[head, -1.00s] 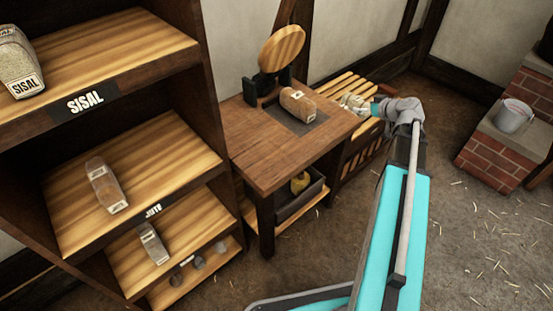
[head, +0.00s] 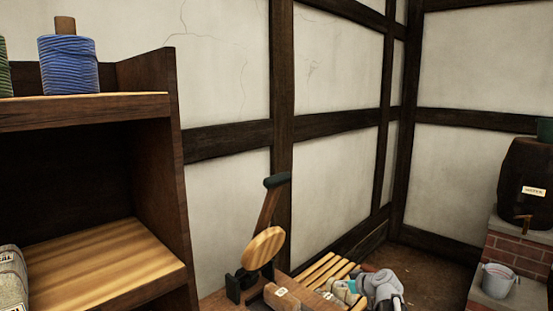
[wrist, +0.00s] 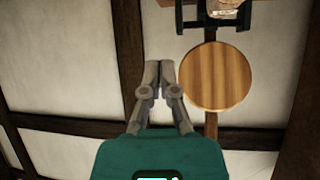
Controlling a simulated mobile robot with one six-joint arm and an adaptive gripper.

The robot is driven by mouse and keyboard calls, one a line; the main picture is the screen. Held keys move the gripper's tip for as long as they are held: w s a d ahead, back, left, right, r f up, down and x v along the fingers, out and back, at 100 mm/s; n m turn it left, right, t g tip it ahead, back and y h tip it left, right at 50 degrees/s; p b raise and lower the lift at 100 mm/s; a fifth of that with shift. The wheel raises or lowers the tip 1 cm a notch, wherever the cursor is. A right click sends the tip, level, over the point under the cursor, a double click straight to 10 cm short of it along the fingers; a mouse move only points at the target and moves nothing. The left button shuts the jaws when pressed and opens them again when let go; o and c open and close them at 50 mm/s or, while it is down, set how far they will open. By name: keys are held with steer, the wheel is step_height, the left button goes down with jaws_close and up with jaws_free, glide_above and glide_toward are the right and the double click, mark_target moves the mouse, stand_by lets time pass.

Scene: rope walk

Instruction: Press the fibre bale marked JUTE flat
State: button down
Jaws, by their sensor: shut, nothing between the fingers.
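The fibre bale (head: 283,298), brown with a pale label, lies on the bench at the bottom edge of the head view, partly cut off. Its label is too small to read. A press with a round wooden plate (head: 263,248) stands raised behind it, its lever pointing up to a dark grip (head: 277,181). The wrist view shows the plate (wrist: 215,77) beside my fingers, and part of the bale (wrist: 227,8) at the top edge. My gripper (wrist: 158,66) is shut and empty.
A tall shelf unit (head: 150,180) with a blue twine spool (head: 69,65) stands at left. A slatted wooden piece (head: 325,270) is behind my gripper. A bucket (head: 497,281) and a dark barrel (head: 527,185) stand on brickwork at right. A timbered wall closes the back.

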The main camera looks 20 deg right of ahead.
steer(key=w+a+r+g+p, duration=0.1)
steer(key=w+a+r+p, duration=0.3)
steer(key=r+p, duration=1.1)
steer(key=w+a+r+n+g+p, duration=0.1)
steer(key=w+a+r+p, duration=0.3)
steer(key=r+p, duration=1.2)
steer(key=w+a+r+n+g+p, duration=0.1)
steer(key=w+a+r+p, duration=0.3)
steer(key=a+r+p, duration=0.5)
step_height(320, 180, up, 6)
steer(key=g+p, duration=0.1)
steer(key=p, duration=0.8)
steer(key=shift+w+a+r, duration=0.15)
steer(key=shift+w, duration=0.1)
steer(key=shift+w+a+f+b, duration=0.25)
steer(key=shift+w+f+b, duration=0.15)
steer(key=shift+f+b, duration=1.1)
steer(key=shift+w+a+f+b, duration=0.2)
steer(key=shift+w+f+b, duration=0.25)
steer(key=shift+f+b, duration=1.05)
steer(key=shift+w+a+f+b, duration=0.25)
steer(key=shift+w+f+b, duration=0.15)
steer(key=shift+f+b, duration=1.1)
steer(key=shift+f, duration=0.1)
